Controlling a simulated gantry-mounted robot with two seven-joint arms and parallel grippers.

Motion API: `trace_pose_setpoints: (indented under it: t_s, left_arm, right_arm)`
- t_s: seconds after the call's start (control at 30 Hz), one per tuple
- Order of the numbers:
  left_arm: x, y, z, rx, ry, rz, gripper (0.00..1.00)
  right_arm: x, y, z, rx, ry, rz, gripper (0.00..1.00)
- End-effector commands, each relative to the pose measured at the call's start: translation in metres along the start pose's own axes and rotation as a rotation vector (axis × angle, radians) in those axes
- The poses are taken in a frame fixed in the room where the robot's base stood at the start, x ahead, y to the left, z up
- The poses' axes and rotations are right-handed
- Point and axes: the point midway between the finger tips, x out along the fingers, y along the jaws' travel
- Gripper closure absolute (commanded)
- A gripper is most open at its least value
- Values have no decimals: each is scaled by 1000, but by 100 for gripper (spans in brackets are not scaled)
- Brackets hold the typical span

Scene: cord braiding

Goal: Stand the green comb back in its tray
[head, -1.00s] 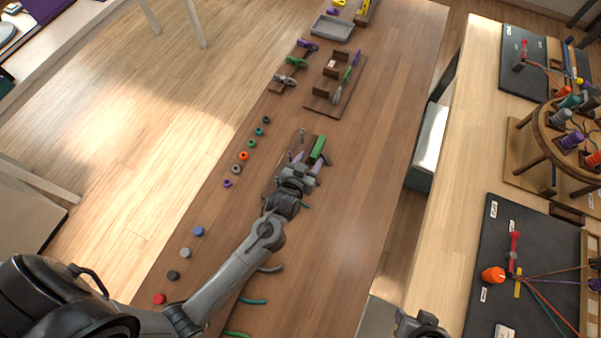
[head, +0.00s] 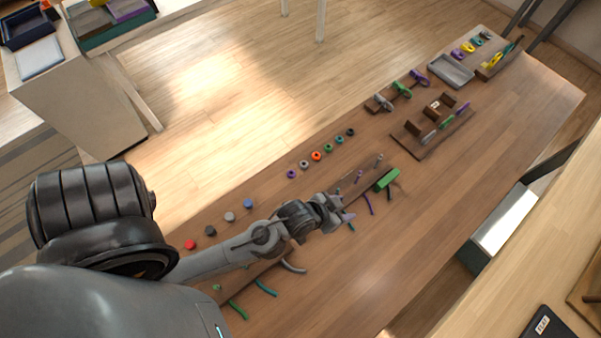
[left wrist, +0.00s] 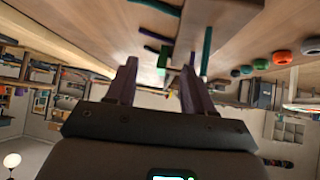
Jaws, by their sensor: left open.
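A slim green piece (head: 447,121), which looks like the green comb, is in the brown wooden tray (head: 409,148) toward the back right. It lies in line between a grey piece (head: 431,137) and a purple piece (head: 462,108); at this size I cannot tell whether it stands upright or leans. My left gripper (head: 343,210) is low over the table, well short of the tray, by the long wooden rack. In the left wrist view its jaws (left wrist: 158,80) are apart, with nothing clearly held. My right gripper is out of view.
A green block (head: 387,180) sits at the rack's far end, just beyond my left gripper. Cords (head: 265,288) lie along the rack's near side. Coloured rings (head: 316,156) and discs (head: 230,217) line the far edge. A grey tray (head: 452,71) is farther back. The table's right side is clear.

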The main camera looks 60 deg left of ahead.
Motion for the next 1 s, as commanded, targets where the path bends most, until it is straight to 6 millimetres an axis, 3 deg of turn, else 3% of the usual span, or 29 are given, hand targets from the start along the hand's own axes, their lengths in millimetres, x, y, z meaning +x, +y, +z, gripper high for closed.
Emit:
trace_pose_setpoints:
  t_s: [0.2,0.4,0.57,1.0]
  left_arm:
    - [-60,-10,35,91,-295,37,48]
    - [-101,-20,56,149,-468,23,47]
    - [-112,-23,61,165,-512,16,47]
    - [-110,-22,58,172,-505,19,47]
  right_arm:
    - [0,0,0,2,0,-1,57]
    - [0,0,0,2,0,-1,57]
    - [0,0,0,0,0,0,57]
    - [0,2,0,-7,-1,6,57]
